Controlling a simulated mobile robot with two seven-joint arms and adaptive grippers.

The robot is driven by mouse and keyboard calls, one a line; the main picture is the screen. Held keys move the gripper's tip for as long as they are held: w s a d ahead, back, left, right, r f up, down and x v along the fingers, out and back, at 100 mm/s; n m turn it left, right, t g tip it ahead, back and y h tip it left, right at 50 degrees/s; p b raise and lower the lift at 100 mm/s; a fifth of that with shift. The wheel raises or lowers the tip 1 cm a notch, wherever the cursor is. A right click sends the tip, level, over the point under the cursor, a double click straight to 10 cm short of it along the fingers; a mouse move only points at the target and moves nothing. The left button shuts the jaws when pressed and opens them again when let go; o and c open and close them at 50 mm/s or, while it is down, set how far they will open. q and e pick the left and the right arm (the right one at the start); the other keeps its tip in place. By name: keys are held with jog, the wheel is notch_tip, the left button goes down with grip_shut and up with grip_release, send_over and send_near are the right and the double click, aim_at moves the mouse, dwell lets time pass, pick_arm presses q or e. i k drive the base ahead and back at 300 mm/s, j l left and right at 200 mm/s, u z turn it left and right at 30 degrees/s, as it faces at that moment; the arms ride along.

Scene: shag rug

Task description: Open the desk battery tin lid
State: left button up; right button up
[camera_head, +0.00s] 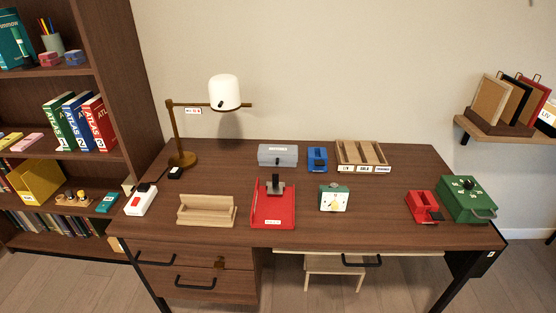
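A grey-blue box with a small white label (278,155) stands at the back middle of the desk, below the wall. It looks like the battery tin, but the label is too small to read. Its lid looks shut. Neither of my grippers is in the head view, so nothing of mine touches the box.
On the desk (380,215) stand a lamp (225,92), a blue device (317,158), a wooden sorter (361,155), a red tray (273,218), a wooden holder (206,211), a white timer (334,198), a red device (423,206) and a green box (468,198).

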aim_at(266, 152)
jog(key=i+j+z, duration=0.1)
jog(key=z, duration=0.3)
jog(key=i+j+z, duration=0.25)
jog(key=z, duration=0.15)
jog(key=l+z, duration=0.2)
jog(key=z, duration=0.3)
jog(key=i+j+u, duration=0.1)
jog(key=j+u, duration=0.15)
jog(key=j, duration=0.1)
